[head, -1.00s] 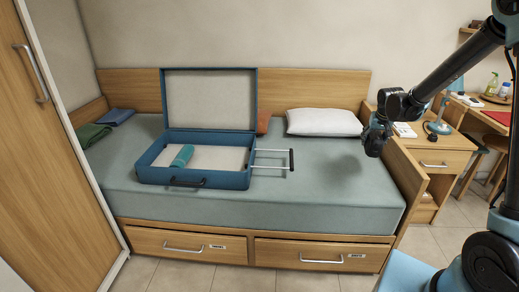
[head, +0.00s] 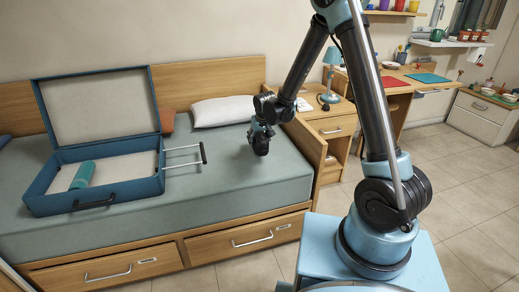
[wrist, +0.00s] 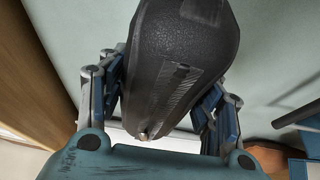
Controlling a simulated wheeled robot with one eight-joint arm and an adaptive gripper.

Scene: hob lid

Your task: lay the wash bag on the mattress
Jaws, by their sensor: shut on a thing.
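My gripper (wrist: 165,105) is shut on the wash bag (wrist: 185,60), a dark, textured, rounded bag with a zip-like strip that fills the middle of the wrist view. In the head view the bag (head: 260,144) is a small dark shape at the end of my arm. It hangs over the right part of the mattress (head: 225,172), in front of the white pillow. The mattress is grey-green and also shows behind the bag in the wrist view (wrist: 275,45). I cannot tell whether the bag touches it.
An open blue suitcase (head: 130,188) with a teal roll (head: 82,175) in it lies on the mattress at left, its pull handle (head: 203,152) reaching right. A white pillow (head: 222,110) lies at the back. A wooden end board (head: 305,145) bounds the bed at right.

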